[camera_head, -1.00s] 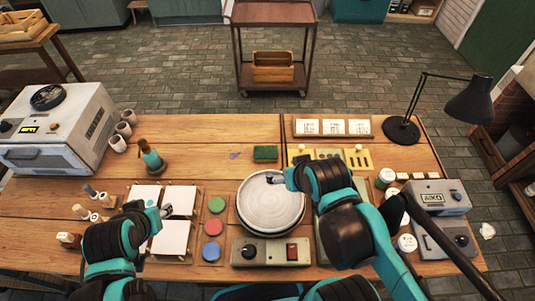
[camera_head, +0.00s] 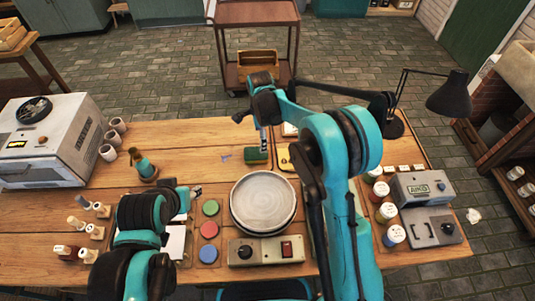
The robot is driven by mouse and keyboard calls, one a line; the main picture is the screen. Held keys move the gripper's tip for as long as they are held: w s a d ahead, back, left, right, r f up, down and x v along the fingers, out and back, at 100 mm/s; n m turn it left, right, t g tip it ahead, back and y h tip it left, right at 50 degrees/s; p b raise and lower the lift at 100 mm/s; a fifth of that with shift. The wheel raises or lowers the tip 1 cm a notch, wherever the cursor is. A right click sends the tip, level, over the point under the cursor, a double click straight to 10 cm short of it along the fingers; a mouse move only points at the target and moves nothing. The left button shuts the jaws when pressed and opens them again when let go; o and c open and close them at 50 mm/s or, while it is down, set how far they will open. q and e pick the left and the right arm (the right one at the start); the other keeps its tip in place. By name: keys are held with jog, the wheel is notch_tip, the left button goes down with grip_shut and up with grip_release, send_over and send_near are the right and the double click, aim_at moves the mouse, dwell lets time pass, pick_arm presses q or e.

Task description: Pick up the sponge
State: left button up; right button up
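The sponge (camera_head: 255,158), green on top with a yellowish lower part, lies on the wooden table behind the round plate. My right arm reaches far over the table. Its gripper (camera_head: 264,146) points down at the sponge's right part and covers some of it; I cannot tell whether it touches, or whether the fingers are open. My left gripper (camera_head: 195,191) is over the white tiles at the left, apart from the sponge; its opening is too small to tell.
The pale plate (camera_head: 262,202) sits on a turntable with a control box (camera_head: 265,250) in front. Red, green and blue discs (camera_head: 209,229) lie left of it. A bottle (camera_head: 146,166) stands left of the sponge. Bare table lies between them.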

jog(key=m, duration=0.1)
send_over(258, 153)
jog(key=d, duration=0.1)
notch_tip(258, 153, down, 6)
jog(key=shift+r+b, duration=0.25)
jog(key=shift+b, duration=0.15)
jog(key=f, duration=0.1)
jog(key=f+b, duration=0.1)
jog(key=f, duration=0.1)
jog(key=f+b, duration=0.1)
jog(key=f, duration=0.1)
jog(key=shift+w+a+f, duration=0.1)
jog(key=shift+a+f, duration=0.05)
jog(key=shift+a, duration=0.25)
jog(key=shift+c, duration=0.3)
jog(key=c, duration=0.8)
jog(key=shift+r, duration=0.2)
jog(key=shift+r, duration=0.3)
notch_tip(258, 153, up, 4)
jog(key=shift+p, duration=0.95)
jog(key=s+d+r+p, duration=0.2)
jog(key=s+d+r, duration=0.4)
jog(key=d, duration=0.3)
jog(key=shift+s+d+p, duration=0.2)
jog(key=shift+d+p, duration=0.2)
